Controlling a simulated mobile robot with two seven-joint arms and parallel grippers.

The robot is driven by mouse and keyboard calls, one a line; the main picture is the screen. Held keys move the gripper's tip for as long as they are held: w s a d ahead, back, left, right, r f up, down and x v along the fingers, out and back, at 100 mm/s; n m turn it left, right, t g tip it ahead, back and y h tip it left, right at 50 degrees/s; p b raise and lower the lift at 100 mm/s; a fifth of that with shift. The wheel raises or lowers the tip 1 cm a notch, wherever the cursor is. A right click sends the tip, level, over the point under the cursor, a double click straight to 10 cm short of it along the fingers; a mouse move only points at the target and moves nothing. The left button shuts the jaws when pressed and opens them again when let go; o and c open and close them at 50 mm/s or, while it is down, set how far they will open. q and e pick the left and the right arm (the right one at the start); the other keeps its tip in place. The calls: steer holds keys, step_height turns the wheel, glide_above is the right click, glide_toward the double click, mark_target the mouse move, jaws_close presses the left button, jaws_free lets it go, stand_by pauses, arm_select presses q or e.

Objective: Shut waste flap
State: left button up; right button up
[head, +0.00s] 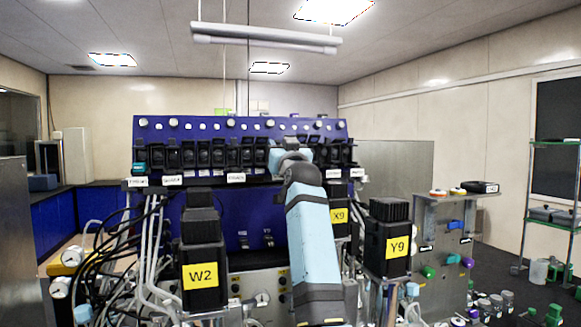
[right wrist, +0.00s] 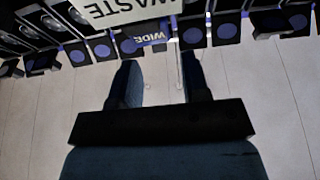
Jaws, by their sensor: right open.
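A white label reading WASTE (right wrist: 128,10) shows at the top of the right wrist view, cut off by the frame edge. A row of dark, blue-marked flaps or switches (right wrist: 192,36) runs beside it. I cannot tell which one is the waste flap, or how far any stands open. My right gripper (right wrist: 157,72) is open and empty, its fingertips pointing at this row just below the label; contact is unclear. In the head view my right arm reaches up to the blue panel (head: 215,126), and its wrist hides the gripper. My left gripper is not in view.
Black boxes marked W2 (head: 200,275), X9 (head: 340,216) and Y9 (head: 398,248) stand around my right arm. Cables and tubes (head: 150,250) hang at the left. A grey stand (head: 425,240) and a green shelf rack (head: 553,200) are at the right.

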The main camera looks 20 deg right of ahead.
steer(key=b+v, duration=0.2)
steer(key=v, duration=0.8)
